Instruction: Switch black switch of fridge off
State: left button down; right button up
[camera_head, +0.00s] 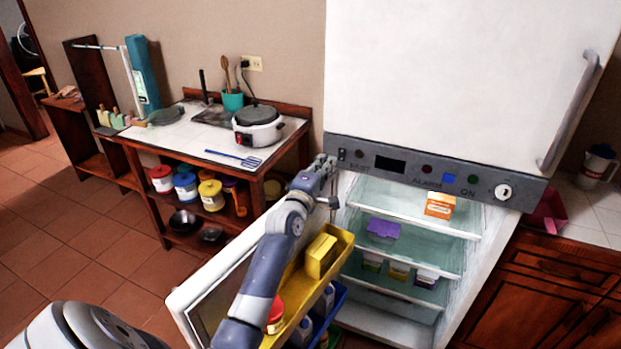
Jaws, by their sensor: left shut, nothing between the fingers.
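The fridge has a grey control panel (465,180) across its front, below the closed white upper door (450,70). A small black switch (342,154) sits at the panel's left end. My left gripper (326,162) is shut and empty, just left of the black switch at the panel's left edge. I cannot tell whether it touches the switch or panel. The switch's on or off position is too small to read. My right gripper is out of view.
The fridge's lower door (195,305) is open, its yellow shelf (338,243) under my left arm. Food boxes stand on the inner shelves. A wooden table (190,135) with a rice cooker (258,127) is at left. A tiled counter (600,210) is at right.

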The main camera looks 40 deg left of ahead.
pick_arm(q)
jog(key=b+v, duration=0.1)
jog(key=v, duration=0.6)
jog(key=shift+s+r, duration=0.15)
jog(key=shift+r, duration=0.55)
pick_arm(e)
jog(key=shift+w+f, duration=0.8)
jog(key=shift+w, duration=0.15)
pick_arm(q)
jog(key=shift+d, duration=0.1)
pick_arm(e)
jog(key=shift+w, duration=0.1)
